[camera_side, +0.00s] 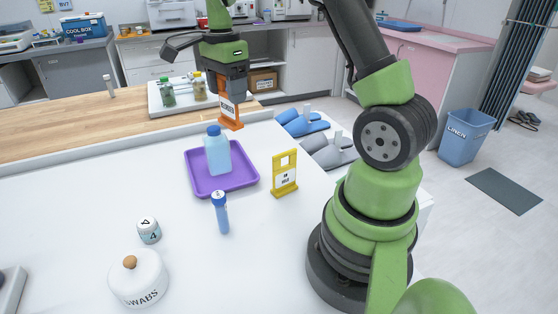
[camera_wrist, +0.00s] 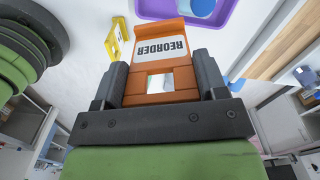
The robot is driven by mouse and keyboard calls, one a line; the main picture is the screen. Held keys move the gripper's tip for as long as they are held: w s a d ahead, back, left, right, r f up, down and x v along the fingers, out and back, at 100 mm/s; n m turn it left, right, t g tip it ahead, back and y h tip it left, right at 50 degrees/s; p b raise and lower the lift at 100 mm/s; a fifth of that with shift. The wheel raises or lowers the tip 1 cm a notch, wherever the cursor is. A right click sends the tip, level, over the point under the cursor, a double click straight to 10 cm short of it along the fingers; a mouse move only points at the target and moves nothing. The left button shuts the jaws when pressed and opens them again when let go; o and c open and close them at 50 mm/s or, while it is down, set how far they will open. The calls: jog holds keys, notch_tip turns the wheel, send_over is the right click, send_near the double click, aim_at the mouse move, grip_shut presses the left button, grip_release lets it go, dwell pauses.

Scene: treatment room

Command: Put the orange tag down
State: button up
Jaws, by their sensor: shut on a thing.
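The orange tag (camera_side: 229,111) is upright in my gripper (camera_side: 226,89), at the far edge of the white table behind the purple tray. My gripper is shut on its upper part. In the wrist view the tag (camera_wrist: 165,55) shows a white label reading "REORDER" and a square hole, between the two dark fingers of my gripper (camera_wrist: 162,82). The tag's foot appears at or very near the table surface; I cannot tell whether it touches.
A purple tray (camera_side: 246,184) holds a blue bottle (camera_side: 216,154). A yellow tag (camera_side: 285,173) stands right of it. A blue-capped tube (camera_side: 221,214), a small numbered jar (camera_side: 149,231) and a swabs jar (camera_side: 138,280) stand nearer. A white tray (camera_side: 158,108) with bottles is behind left.

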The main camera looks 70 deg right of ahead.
jog(key=s+d+m, duration=0.4)
jog(key=s+d, duration=0.3)
jog(key=d, duration=0.5)
jog(key=f, duration=1.4)
jog(key=shift+w+a+f, duration=0.1)
jog(key=shift+a, duration=0.1)
jog(key=shift+f, duration=0.45)
jog(key=o, duration=0.9)
jog(key=shift+f, duration=0.15)
